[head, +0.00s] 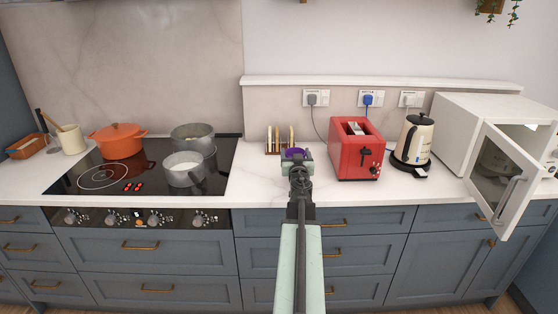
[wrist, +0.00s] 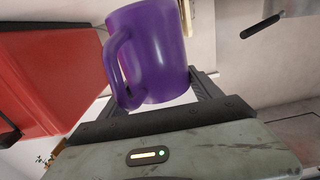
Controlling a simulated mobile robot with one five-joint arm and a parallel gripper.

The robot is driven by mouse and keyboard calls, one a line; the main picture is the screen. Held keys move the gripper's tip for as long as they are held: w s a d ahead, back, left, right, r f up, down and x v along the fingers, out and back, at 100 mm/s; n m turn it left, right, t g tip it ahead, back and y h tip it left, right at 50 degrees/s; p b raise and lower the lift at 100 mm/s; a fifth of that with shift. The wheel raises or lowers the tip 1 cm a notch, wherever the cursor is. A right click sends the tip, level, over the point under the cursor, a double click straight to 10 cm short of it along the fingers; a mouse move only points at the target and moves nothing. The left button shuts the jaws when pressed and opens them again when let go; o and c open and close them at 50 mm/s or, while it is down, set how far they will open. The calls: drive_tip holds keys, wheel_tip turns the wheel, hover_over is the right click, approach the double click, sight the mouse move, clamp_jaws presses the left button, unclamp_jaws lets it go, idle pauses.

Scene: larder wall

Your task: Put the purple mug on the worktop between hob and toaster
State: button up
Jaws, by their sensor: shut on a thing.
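The purple mug (head: 294,153) is in my gripper (head: 297,163), over the stretch of white worktop (head: 250,178) between the hob (head: 75,182) and the red toaster (head: 357,150). In the wrist view the mug (wrist: 160,55) fills the space between the jaws, its handle towards the toaster (wrist: 55,80). My gripper is shut on the mug. In the head view the gripper hides most of the mug. I cannot tell whether its base touches the worktop.
A small rack (head: 279,143) with upright slices stands just behind and left of the mug. The hob holds an orange pot (head: 118,141) and two grey pans. Right of the toaster stand a kettle (head: 415,140) and an open microwave (head: 470,130). Worktop near the hob's right edge is clear.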

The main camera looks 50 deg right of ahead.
drive_tip(key=shift+w+d+f, duration=0.15)
drive_tip(key=shift+w+d, duration=0.15)
drive_tip(key=shift+w, duration=0.5)
drive_tip(key=shift+s, duration=0.1)
wheel_tip(320, 180, down, 4)
drive_tip(key=b, duration=0.4)
drive_tip(key=shift+a+r, duration=0.1)
drive_tip(key=shift+r, duration=0.2)
drive_tip(key=shift+f, duration=0.1)
drive_tip(key=o, duration=2)
